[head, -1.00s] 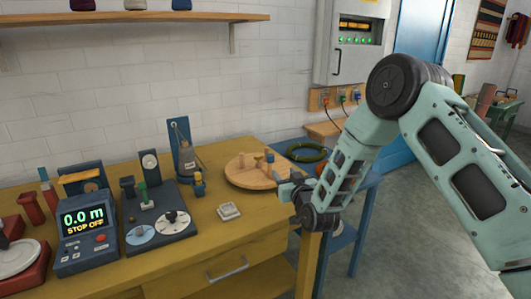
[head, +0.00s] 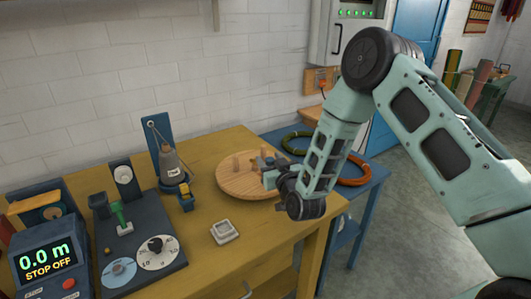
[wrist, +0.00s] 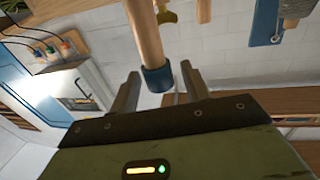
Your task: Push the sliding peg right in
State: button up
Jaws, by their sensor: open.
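A round wooden board (head: 238,188) with upright wooden pegs lies at the right end of the yellow table. My gripper (head: 264,168) is low over the board's right part, beside a peg, and partly hides that area. In the wrist view a wooden peg with a blue end (wrist: 158,78) lies between the two open fingers of my gripper (wrist: 160,84), with gaps on both sides. It looks like the sliding peg, but its slot is hidden. Another wooden peg (wrist: 204,10) shows at the top of the wrist view.
A small pale square dish (head: 225,232) stands in front of the board. A grey cone (head: 172,165) and a dark device with dials (head: 140,235) stand to the left. The table front is clear.

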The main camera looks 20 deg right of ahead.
jog(key=shift+w, duration=0.2)
grip_shut()
jog(key=shift+w+a+b, duration=0.2)
jog(key=shift+w+b, duration=0.2)
jog(key=shift+w, duration=0.2)
jog(key=shift+w+a+b, duration=0.2)
jog(key=shift+w+b, duration=0.2)
jog(key=shift+w, duration=0.2)
grip_release()
jog(key=s+d+b, duration=0.1)
jog(key=s+d, duration=0.1)
jog(key=s, duration=1.5)
jog(key=shift+s+b, duration=0.15)
jog(key=shift+b, duration=0.15)
